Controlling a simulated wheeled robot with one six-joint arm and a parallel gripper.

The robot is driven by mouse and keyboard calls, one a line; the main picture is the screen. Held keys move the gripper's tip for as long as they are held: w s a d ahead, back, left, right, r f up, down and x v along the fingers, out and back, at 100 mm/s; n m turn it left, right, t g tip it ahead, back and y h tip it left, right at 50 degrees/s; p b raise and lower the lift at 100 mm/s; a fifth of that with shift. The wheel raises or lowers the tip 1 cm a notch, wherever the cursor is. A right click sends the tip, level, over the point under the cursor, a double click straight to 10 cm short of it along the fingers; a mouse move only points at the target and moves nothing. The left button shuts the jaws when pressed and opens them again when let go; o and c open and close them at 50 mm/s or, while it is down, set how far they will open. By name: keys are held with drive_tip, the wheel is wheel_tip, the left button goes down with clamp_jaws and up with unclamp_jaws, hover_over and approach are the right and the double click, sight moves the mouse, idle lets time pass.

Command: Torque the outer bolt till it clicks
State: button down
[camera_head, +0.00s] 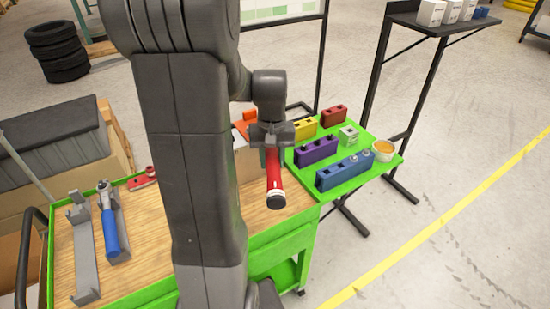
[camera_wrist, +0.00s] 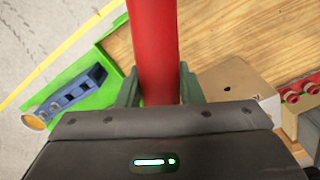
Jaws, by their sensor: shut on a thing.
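My gripper (camera_head: 272,146) is shut on the red handle (camera_head: 273,178) of a tool and holds it above the right part of the cart. The handle points down towards the camera and has a black end cap. In the wrist view the red handle (camera_wrist: 155,50) runs up between the two green-grey fingers of my gripper (camera_wrist: 158,88). The tool's head is hidden in both views. I cannot make out the outer bolt in either view.
A blue-handled tool (camera_head: 110,232) lies in a grey cradle on the wooden cart top (camera_head: 150,270); an empty grey cradle (camera_head: 84,255) is beside it. A cardboard box (camera_wrist: 230,88) is close by.

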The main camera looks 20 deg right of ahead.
drive_tip(key=shift+a, duration=0.25)
idle(0.3)
drive_tip(key=shift+w+a+m, duration=0.25)
drive_tip(key=shift+a+m, duration=0.15)
drive_tip(key=shift+a, duration=0.15)
drive_tip(key=shift+w+a, duration=0.1)
drive_tip(key=shift+a, duration=0.1)
drive_tip(key=shift+w+a+f+m, duration=0.1)
drive_tip(key=shift+w+a+m, duration=0.05)
drive_tip(key=shift+a+m, duration=0.2)
drive_tip(key=shift+w+r+p, duration=0.1)
drive_tip(key=shift+r+p, duration=0.85)
drive_tip(key=shift+r, duration=0.2)
idle(0.5)
wheel_tip(320, 180, up, 5)
drive_tip(key=p, duration=0.4)
idle(0.5)
drive_tip(key=shift+f, duration=0.1)
